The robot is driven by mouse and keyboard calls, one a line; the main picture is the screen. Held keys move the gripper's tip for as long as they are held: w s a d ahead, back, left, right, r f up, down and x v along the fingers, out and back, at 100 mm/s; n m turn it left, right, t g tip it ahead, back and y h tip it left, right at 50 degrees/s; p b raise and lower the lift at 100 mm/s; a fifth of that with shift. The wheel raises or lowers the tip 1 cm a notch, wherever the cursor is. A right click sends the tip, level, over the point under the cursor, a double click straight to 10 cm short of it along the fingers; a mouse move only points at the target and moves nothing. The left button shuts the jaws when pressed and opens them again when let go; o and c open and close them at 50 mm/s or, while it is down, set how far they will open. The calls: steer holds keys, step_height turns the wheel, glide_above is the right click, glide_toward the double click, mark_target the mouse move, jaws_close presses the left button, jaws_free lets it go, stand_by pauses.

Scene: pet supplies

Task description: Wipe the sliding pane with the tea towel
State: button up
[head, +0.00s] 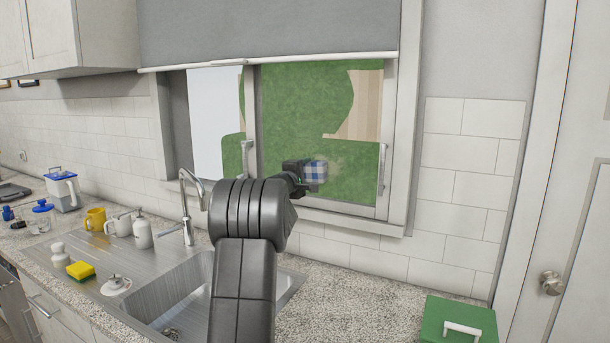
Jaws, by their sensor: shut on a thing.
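The sliding pane (295,110) is the right-hand glass panel of the window above the counter, with light vertical handles at its sides. Green grass and a tan paved area show through it. My gripper (306,174) is shut on the tea towel. A faint hazy patch shows on the glass around the towel. I cannot tell whether the towel touches the glass. My arm hides part of the sill and the sink.
A steel sink (195,295) with a tall tap (187,205) lies below the window. A yellow sponge (81,270), a soap bottle (142,232), mugs and a filter jug (62,190) stand to the left. A green box (457,320) is at the lower right. The counter between is clear.

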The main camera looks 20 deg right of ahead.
steer(key=shift+w+d, duration=0.2)
steer(key=shift+s+f, duration=0.1)
steer(key=shift+s, duration=0.05)
